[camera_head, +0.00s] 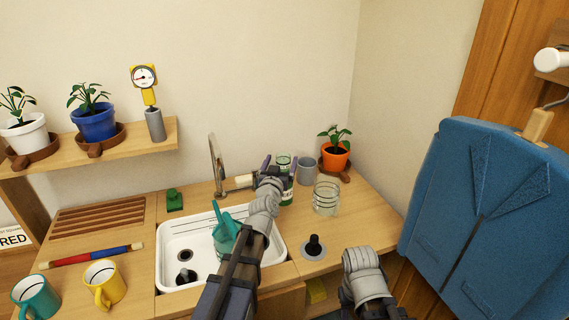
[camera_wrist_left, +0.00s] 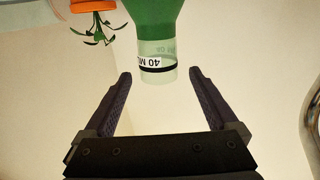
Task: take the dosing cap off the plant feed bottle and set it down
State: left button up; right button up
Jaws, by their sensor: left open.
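The plant feed bottle (camera_head: 287,191) is green and stands on the counter behind the sink, partly hidden by my left arm. Its clear dosing cap (camera_head: 284,160) is on its top. In the left wrist view the green bottle (camera_wrist_left: 158,18) appears upside down, and the cap (camera_wrist_left: 157,60) carries a "40 ML" label and a dark line. My left gripper (camera_head: 281,165) is open, one finger on each side of the cap. In the left wrist view its fingertips (camera_wrist_left: 160,74) show clear gaps to the cap. My right gripper's fingers do not show.
A glass jar (camera_head: 326,198), a grey cup (camera_head: 307,171) and an orange plant pot (camera_head: 335,156) stand right of the bottle. The tap (camera_head: 217,165) is to its left. The sink (camera_head: 170,240) holds a teal watering can (camera_head: 226,236). Bare counter (camera_head: 362,215) lies at right.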

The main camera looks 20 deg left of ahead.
aim_at(282, 161)
pick_arm(q)
jog(key=w, duration=0.3)
jog(key=shift+a, duration=0.1)
jog(key=shift+w, duration=0.2)
jog(key=shift+s, duration=0.1)
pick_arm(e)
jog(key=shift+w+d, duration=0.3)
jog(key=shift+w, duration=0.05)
pick_arm(q)
jog(key=shift+c, duration=0.6)
jog(key=c, duration=1.3)
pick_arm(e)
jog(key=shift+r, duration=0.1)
pick_arm(q)
notch_tip(282, 161, up, 10)
jog(key=p, duration=1)
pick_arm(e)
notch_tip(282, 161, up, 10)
